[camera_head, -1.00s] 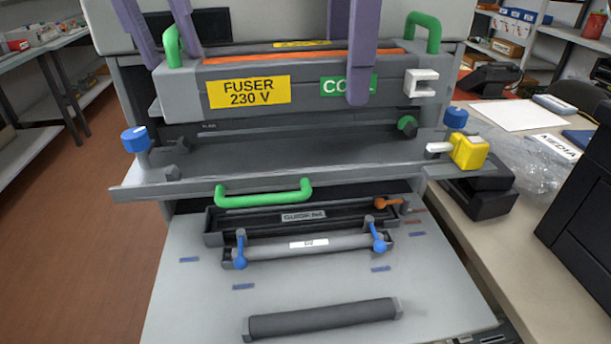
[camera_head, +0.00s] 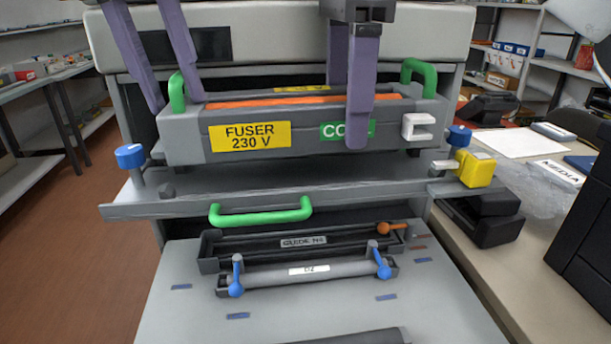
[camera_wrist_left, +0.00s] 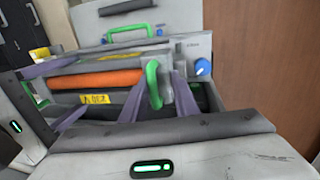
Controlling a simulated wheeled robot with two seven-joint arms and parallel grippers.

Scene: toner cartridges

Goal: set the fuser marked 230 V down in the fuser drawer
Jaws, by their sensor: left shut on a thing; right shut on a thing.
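The grey fuser (camera_head: 300,140) has a yellow "FUSER 230 V" label, a green tag partly covered by a finger, an orange strip on top and green end handles. It is roughly level over the open fuser drawer (camera_head: 290,207), covering much of the drawer floor; I cannot tell whether its underside touches. My left gripper (camera_head: 177,96) is shut on the fuser's left green handle, with purple fingers either side; the handle also shows in the left wrist view (camera_wrist_left: 154,84). My right gripper (camera_head: 350,115) is shut on the fuser's body, one finger in front and one behind.
The drawer has blue knobs (camera_head: 130,157) at both ends and a yellow latch (camera_head: 474,169) at right. Below are a green handle (camera_head: 262,217), a guide unit (camera_head: 300,241) and a roller (camera_head: 308,272) with blue levers. A side table (camera_head: 500,258) stands at right.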

